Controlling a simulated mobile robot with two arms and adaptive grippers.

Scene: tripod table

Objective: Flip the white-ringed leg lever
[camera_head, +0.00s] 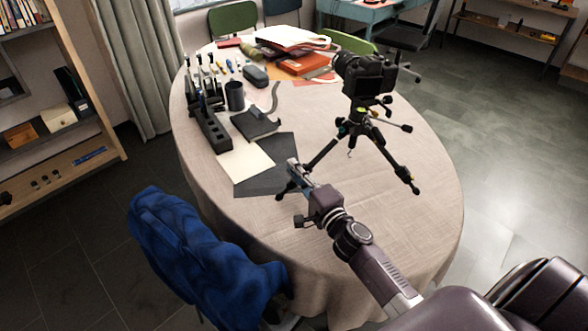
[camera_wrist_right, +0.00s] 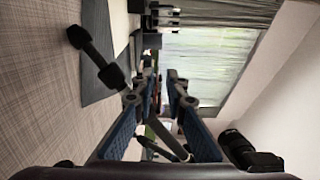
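A black camera tripod (camera_head: 367,132) stands on the round table with its legs spread and a camera (camera_head: 365,76) on top. One leg reaches down left behind my right gripper (camera_head: 294,170); another ends at the right (camera_head: 410,180). In the right wrist view, my right gripper (camera_wrist_right: 161,82) is open, with a gap between its blue-padded fingers. A black tripod leg part (camera_wrist_right: 95,50) lies beside the left finger, partly hidden by it. Another leg (camera_wrist_right: 168,140) shows between and behind the fingers. I cannot make out a white ring on any lever. My left gripper is not in view.
The cloth-covered table (camera_head: 420,225) has clear room at its right and front. A dark mat (camera_head: 268,165), a pale sheet (camera_head: 247,164) and a black holder (camera_head: 212,130) lie left of the tripod. A blue-draped chair (camera_head: 195,245) stands at the front left.

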